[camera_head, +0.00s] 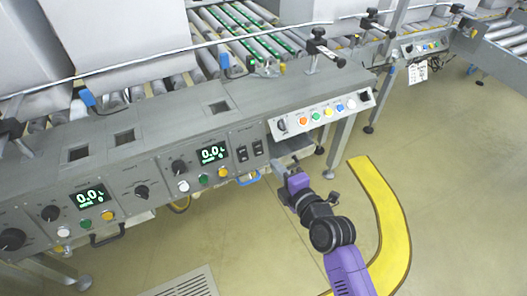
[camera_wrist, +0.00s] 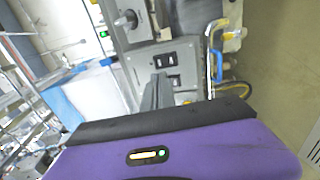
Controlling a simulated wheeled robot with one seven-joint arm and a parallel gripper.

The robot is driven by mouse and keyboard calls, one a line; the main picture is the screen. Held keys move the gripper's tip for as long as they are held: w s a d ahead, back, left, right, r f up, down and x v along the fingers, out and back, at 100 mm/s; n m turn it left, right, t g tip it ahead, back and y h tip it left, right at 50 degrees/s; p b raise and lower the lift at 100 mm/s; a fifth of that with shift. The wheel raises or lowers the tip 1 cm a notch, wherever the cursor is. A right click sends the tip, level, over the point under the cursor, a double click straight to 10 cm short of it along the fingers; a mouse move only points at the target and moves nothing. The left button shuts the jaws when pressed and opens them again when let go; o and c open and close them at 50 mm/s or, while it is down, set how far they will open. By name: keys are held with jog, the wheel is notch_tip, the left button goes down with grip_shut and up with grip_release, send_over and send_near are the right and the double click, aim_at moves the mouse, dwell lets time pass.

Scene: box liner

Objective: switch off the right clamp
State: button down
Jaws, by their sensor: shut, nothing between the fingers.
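Two black rocker switches sit side by side on the grey front panel, the left one (camera_head: 242,153) and the right one (camera_head: 257,148). Their labels are too small to read, and I cannot tell which way they are set. My gripper (camera_head: 280,167) is in front of the panel, just right of and below the right switch. In the wrist view the shut, empty fingers (camera_wrist: 157,88) point at the switch panel (camera_wrist: 140,66).
A blue handle (camera_head: 249,178) sticks out below the switches; it also shows in the wrist view (camera_wrist: 215,28). A sloped button panel (camera_head: 322,115) juts out at the right. A green display (camera_head: 213,154) is to the left. The floor right of the yellow stripe (camera_head: 385,212) is clear.

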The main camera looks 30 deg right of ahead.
aim_at(259, 146)
jog(key=x, duration=0.9)
